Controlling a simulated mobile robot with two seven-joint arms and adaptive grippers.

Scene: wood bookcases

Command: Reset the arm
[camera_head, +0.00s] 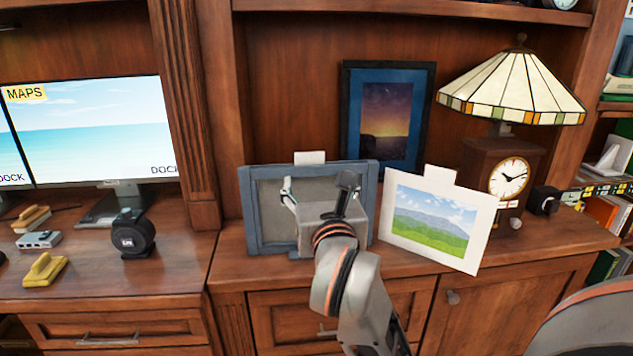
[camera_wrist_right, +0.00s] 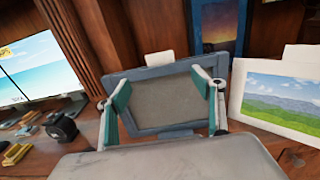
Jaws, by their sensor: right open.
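My right gripper (camera_head: 318,190) is in the middle of the head view, in front of a blue-grey picture frame (camera_head: 256,225) with a plain grey panel. In the right wrist view the gripper (camera_wrist_right: 161,90) is open, its two teal-padded fingers spread apart with nothing between them. The frame (camera_wrist_right: 160,122) shows upright behind the fingers; I cannot tell how close they are to it. The gripper and wrist hide part of the frame in the head view. My left gripper is in neither view.
A white landscape picture (camera_head: 484,220) stands right of the gripper. A dark-framed sunset picture (camera_head: 431,120) leans behind. A clock (camera_head: 477,160) and lamp (camera_head: 515,85) stand at the right. A monitor (camera_head: 95,130), tape measure (camera_head: 133,236) and small items are left.

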